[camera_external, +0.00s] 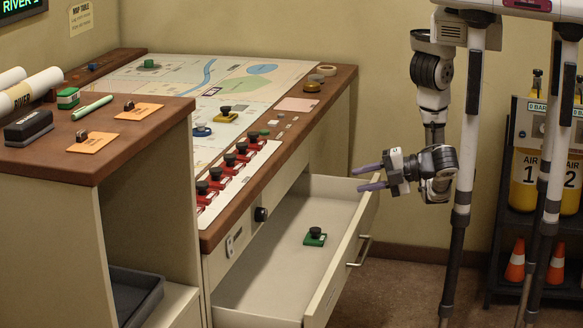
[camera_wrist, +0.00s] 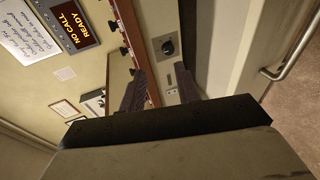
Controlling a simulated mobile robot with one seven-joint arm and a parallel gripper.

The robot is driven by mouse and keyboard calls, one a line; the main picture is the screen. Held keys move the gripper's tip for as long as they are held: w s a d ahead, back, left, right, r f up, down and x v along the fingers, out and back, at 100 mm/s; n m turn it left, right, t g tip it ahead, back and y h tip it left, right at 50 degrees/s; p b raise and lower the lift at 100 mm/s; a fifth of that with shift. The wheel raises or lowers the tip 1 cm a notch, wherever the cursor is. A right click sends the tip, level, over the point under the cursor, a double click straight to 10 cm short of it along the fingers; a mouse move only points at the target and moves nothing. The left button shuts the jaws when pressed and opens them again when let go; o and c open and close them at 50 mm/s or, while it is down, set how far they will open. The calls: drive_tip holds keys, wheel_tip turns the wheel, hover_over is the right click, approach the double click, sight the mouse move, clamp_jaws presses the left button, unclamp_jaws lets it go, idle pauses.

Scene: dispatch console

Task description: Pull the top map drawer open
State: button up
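The top map drawer (camera_external: 341,262) is pulled out of the map table, its inside open to view. A green piece with a black knob (camera_external: 315,237) stands on the drawer floor. The drawer's metal bar handle (camera_external: 360,251) is on its front face; a bar handle (camera_wrist: 297,42) also shows at the upper right in the wrist view. My gripper (camera_external: 356,179) is by the far end of the drawer front, apart from the handle, fingers pointing left. Its two dark fingers (camera_wrist: 160,78) stand apart with nothing between them.
The map table (camera_external: 340,82) has a brown rim and bears a map and several red-based pieces with black knobs. A black knob (camera_external: 261,214) sits on the panel above the drawer. A side desk (camera_external: 110,155) stands left. Yellow air cylinders (camera_external: 524,180) and orange cones (camera_external: 515,262) stand right.

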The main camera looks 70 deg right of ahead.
drive_tip(key=s+a+r+n+g+y, duration=0.4)
drive_tip(key=a+n+y, duration=0.1)
drive_tip(key=a+n, duration=0.25)
drive_tip(key=s+a+r+n+g+y, duration=0.3)
drive_tip(key=a+r+n+g+y, duration=0.15)
drive_tip(key=a+n, duration=0.35)
drive_tip(key=n+g+h+p, duration=0.1)
drive_tip(key=n+g+h, duration=0.3)
drive_tip(key=n+h, duration=1.1)
approach(367, 248)
drive_tip(key=d+f+n+y, duration=0.1)
drive_tip(key=f, duration=0.1)
drive_tip(key=d+f+n+y, duration=0.1)
drive_tip(key=f, duration=0.1)
drive_tip(key=w+d+f+n+y+p, duration=0.1)
drive_tip(key=f+n, duration=0.1)
drive_tip(key=f, duration=0.1)
drive_tip(key=shift+w+d+y, duration=0.1)
drive_tip(key=shift+d+y, duration=0.1)
drive_tip(key=shift+y, duration=0.15)
drive_tip(key=shift+c, duration=0.4)
clamp_jaws()
